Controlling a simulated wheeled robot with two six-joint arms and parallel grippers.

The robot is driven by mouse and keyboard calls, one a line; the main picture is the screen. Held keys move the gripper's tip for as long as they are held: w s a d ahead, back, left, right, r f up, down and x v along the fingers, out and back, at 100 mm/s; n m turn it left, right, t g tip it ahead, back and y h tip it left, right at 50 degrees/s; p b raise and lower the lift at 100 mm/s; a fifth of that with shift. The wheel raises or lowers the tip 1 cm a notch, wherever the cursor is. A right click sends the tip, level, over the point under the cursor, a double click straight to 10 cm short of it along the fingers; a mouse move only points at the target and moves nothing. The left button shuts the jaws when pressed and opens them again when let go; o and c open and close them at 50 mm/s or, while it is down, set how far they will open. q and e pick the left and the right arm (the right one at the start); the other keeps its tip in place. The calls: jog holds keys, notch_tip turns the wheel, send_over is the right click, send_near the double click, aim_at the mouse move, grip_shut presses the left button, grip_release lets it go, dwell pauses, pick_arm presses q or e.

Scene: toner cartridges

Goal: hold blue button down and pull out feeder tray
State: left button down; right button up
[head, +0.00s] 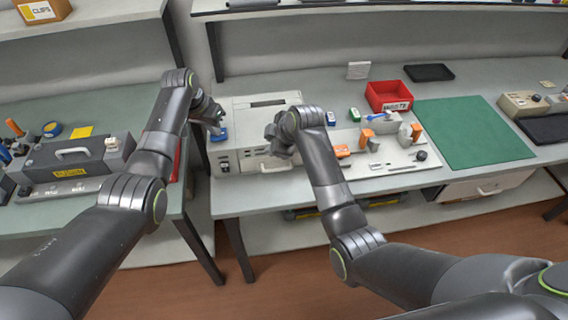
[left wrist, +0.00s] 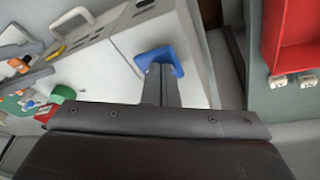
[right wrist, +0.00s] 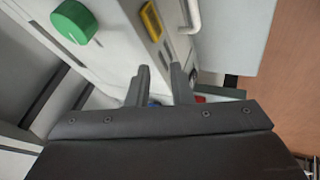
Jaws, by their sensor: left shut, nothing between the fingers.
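The pale printer-like machine (head: 262,101) stands on the middle bench. Its blue button (head: 218,136) is at the left end of its top and also shows in the left wrist view (left wrist: 170,57). My left gripper (head: 214,125) is shut and empty. Its fingertips (left wrist: 160,70) overlap the blue button; I cannot tell how far it is pressed. A pale handle (head: 276,168) is low on the machine's front and shows in the right wrist view (right wrist: 193,14). My right gripper (head: 272,142) is open and empty near the front, with its fingers (right wrist: 160,75) apart from the handle.
A green knob (right wrist: 75,22) and a yellow part (right wrist: 151,21) are on the machine. To its right are a red bin (head: 389,96), a pale board (head: 385,172) with parts, and a green mat (head: 472,133). A dark machine (head: 70,160) stands on the left bench.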

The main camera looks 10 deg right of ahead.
aim_at(284, 168)
jog(key=s+d+r+n+g+h, duration=0.2)
jog(key=s+d+r+g+h, duration=0.1)
jog(key=g+h, duration=0.1)
jog(key=f, duration=0.4)
jog(key=w+f, duration=0.1)
jog(key=f, duration=0.3)
jog(key=w+f, duration=0.1)
jog(key=f, duration=0.3)
jog(key=shift+w+d, duration=0.1)
jog(key=shift+w, duration=0.05)
grip_shut()
